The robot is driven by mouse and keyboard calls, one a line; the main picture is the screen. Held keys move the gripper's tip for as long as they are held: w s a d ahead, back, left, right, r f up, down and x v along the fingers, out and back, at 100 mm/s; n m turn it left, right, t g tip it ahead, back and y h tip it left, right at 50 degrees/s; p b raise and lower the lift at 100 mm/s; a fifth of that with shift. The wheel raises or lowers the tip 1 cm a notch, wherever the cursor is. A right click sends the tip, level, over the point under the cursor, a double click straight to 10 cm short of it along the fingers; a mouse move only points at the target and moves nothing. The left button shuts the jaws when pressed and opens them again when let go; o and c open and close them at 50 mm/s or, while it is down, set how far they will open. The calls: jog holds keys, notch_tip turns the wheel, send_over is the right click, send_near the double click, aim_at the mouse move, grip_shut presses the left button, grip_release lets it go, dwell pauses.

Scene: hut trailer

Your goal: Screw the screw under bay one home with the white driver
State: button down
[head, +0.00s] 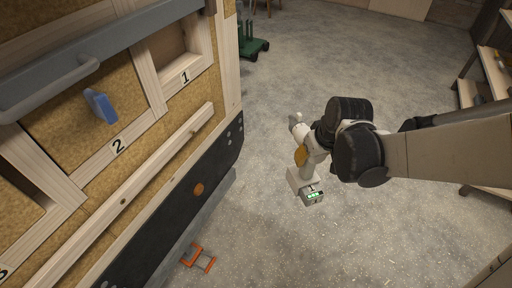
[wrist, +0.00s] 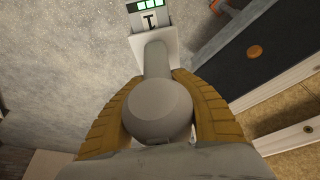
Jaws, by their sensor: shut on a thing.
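My gripper (head: 301,156) is shut on the white driver (head: 307,171), off to the right of the wall and clear of it. In the head view the driver's battery end (head: 312,196), with green lights, hangs down and its nose (head: 296,121) shows beyond the fingers. In the wrist view the yellow fingers (wrist: 160,95) hug both sides of the pale driver body (wrist: 158,112). Bay one (head: 178,50) is the open box marked 1. On the wood rail (head: 165,155) below it is a small screw-like spot (head: 194,131); how far it stands out is too small to tell.
A blue object (head: 100,106) sits at bay two's panel, and a grey bar (head: 95,60) with a handle runs along the wall top. An orange frame (head: 198,257) lies on the floor. A green cart (head: 252,47) stands behind. Shelving (head: 490,65) is far right. Open floor lies between.

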jog(key=s+a+n+g+y, duration=0.1)
jog(key=s+a+n, duration=0.1)
jog(key=a+n, duration=0.2)
jog(key=s+a+f+n+g+y, duration=0.1)
jog(key=a+n, duration=0.3)
jog(key=a, duration=0.7)
jog(key=shift+s+f+n+p, duration=0.2)
jog(key=shift+s+n+p, duration=0.1)
jog(key=shift+s, duration=0.5)
jog(key=shift+d, duration=0.1)
jog(key=shift+w+a+b, duration=0.1)
jog(key=shift+w+a, duration=0.25)
jog(key=shift+a, duration=0.5)
jog(key=shift+w+a+b, duration=0.15)
jog(key=shift+w+a, duration=0.2)
jog(key=shift+a, duration=0.55)
jog(key=shift+w+a+b, duration=0.1)
jog(key=shift+w+a, duration=0.25)
jog(key=shift+a, duration=0.65)
jog(key=shift+w+a, duration=0.2)
jog(key=shift+a, duration=0.25)
jog(key=shift+w+a+r, duration=0.1)
jog(key=shift+w+a, duration=0.25)
jog(key=shift+a, duration=0.35)
